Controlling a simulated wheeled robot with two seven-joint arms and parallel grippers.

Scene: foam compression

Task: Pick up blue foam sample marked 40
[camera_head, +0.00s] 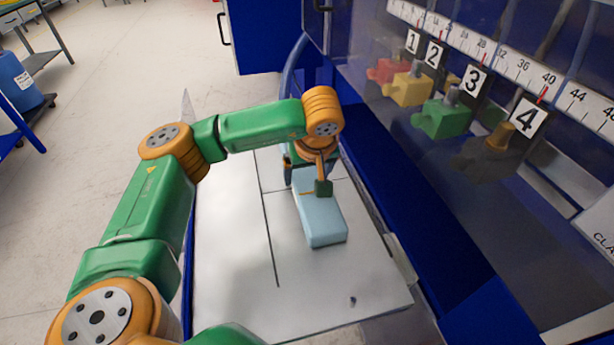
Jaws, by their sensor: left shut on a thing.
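The blue foam sample (326,224) is a light blue block on the white work surface (230,270). No mark 40 can be read on it. My left gripper (309,188) reaches in from the left and points down at the block's far part. It is shut on the block, with one green fingertip showing on the near right side. The gripper and wrist hide the block's far end. I cannot tell whether the block is lifted off the surface. My right gripper is not in view.
To the right, behind a clear panel, red (386,70), yellow (408,89), green (442,118) and dark (488,155) clamp-like pieces sit under number cards 1 to 4 and a ruler scale (490,50). Blue cabinet walls border the surface. The front of the white surface is mostly clear.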

